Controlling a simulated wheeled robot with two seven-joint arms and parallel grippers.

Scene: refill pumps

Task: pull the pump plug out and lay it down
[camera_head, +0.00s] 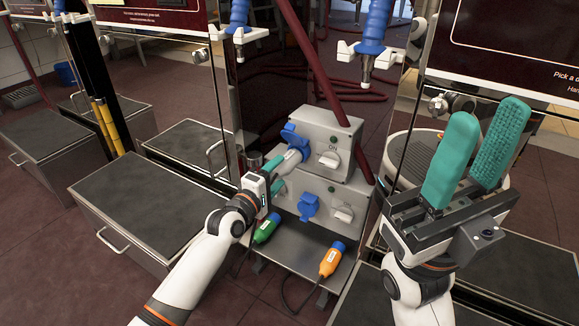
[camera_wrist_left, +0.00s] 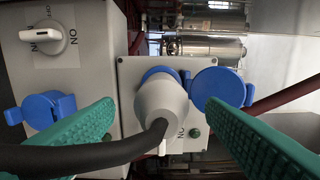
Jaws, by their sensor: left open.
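The grey pump plug (camera_head: 292,156) sits in the blue socket (camera_head: 297,139) of the upper grey switch box (camera_head: 322,130). In the left wrist view the plug (camera_wrist_left: 160,97) points into the socket, with its thick black cable (camera_wrist_left: 85,155) bending off to the left. The blue socket lid (camera_wrist_left: 217,86) stands open beside it. My left gripper (camera_head: 275,172) is open at the cable end of the plug. Its teal fingers lie on either side of the plug in the wrist view, apart from it. My right gripper (camera_head: 482,142) is open and empty at the right.
A lower switch box (camera_head: 325,190) has a closed blue lid (camera_head: 309,206). Green (camera_head: 266,228) and orange (camera_head: 331,259) plugs lie on the metal shelf (camera_head: 300,245) below. A dark red hose (camera_head: 327,75) passes behind the upper box. A grey-topped cabinet (camera_head: 150,195) stands left with bare room.

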